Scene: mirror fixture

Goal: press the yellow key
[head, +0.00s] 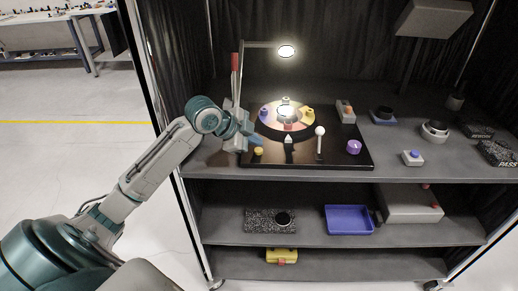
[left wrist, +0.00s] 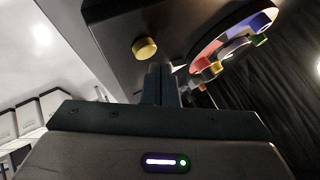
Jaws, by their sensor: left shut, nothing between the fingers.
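A black panel (head: 345,156) on the top shelf carries a round disc (head: 270,122) with coloured keys. A yellow key (head: 307,113) sits on the disc's right side. A separate round yellow button (head: 258,151) is at the panel's front left corner and shows large in the left wrist view (left wrist: 145,48). My left gripper (head: 246,139) is over the panel's left part, close to that button and left of the disc. In the left wrist view its fingers (left wrist: 160,85) are together and empty, apart from the button in the picture. My right gripper is not in view.
A white-knobbed lever (head: 319,138) and a purple knob (head: 354,147) stand on the panel's right. A lit lamp (head: 286,51) hangs above the disc. A red-topped post (head: 235,75) rises behind my gripper. Lower shelves hold a blue tray (head: 348,219) and a yellow box (head: 281,256).

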